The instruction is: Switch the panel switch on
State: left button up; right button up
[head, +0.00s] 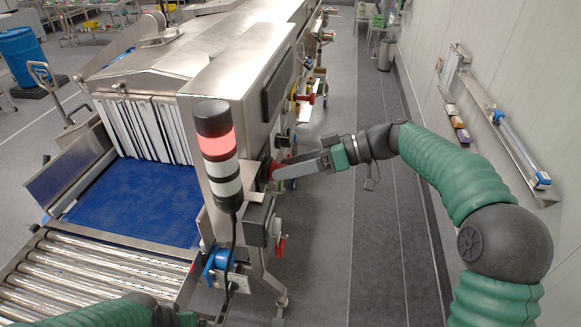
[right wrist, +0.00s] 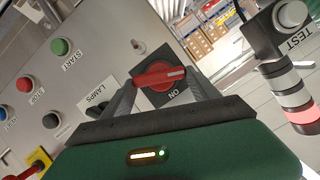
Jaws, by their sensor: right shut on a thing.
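The panel switch (right wrist: 158,76) is a red rotary handle on a dark square plate, with an "ON" label beside it, in the right wrist view. In that picture the handle lies almost level, its white mark at the right end. My right gripper (right wrist: 163,84) has a finger at each side of the handle and is shut on it. In the head view my right gripper (head: 276,172) reaches the machine's right side, and its tips hide most of the switch. My left gripper is not in view; only part of my left arm shows at the bottom.
A signal tower (head: 219,150) with its red section lit stands left of my right gripper. Push buttons, including a green START button (right wrist: 62,46), sit near the switch. A blue conveyor belt (head: 135,200) and rollers (head: 70,277) lie left. The floor aisle (head: 350,240) is clear.

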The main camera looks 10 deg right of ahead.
jog(key=shift+w+r+m+g+y, duration=0.1)
jog(key=shift+w+m+g+y, duration=0.2)
jog(key=shift+m, duration=0.4)
jog(key=shift+s, duration=0.1)
jog(key=o, duration=1)
jog(key=shift+o, duration=1.8)
